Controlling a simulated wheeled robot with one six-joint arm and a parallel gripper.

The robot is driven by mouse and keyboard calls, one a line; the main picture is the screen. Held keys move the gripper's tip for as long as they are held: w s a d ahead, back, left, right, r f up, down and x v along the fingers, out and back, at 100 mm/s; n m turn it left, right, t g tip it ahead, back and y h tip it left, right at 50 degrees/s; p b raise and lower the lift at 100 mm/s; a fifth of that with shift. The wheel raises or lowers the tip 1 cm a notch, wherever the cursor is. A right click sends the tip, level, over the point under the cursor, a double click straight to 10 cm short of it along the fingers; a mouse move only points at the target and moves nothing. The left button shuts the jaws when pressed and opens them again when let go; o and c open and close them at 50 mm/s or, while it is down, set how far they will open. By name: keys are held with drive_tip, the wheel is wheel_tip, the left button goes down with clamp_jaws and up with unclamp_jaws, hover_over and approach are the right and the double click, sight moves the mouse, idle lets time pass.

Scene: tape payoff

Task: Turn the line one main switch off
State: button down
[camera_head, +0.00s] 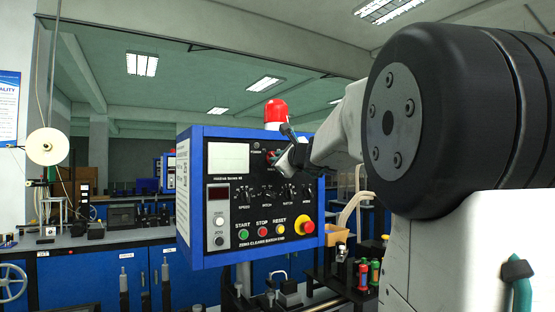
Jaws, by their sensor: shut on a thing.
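The blue control box (190,222) stands in the middle of the head view, with a black front panel (300,232). My gripper (279,160) is at the top right of this panel, beside the small POWER label, and its jaws are shut on a small switch there. A bit of red (270,153) shows at the fingertips, likely part of the switch. The gripper hides most of it, so I cannot tell its position. My arm comes in from the right.
Below are a green START button (243,234), a red STOP button (262,232), a yellow RESET button (281,230) and a red emergency stop (305,226). Several small knobs sit above them. A red beacon (277,111) tops the box. Benches stand behind.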

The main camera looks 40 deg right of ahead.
drive_tip(key=c, duration=1.5)
unclamp_jaws()
drive_tip(key=v, duration=0.7)
drive_tip(key=shift+s, duration=0.35)
drive_tip(key=shift+a, duration=0.1)
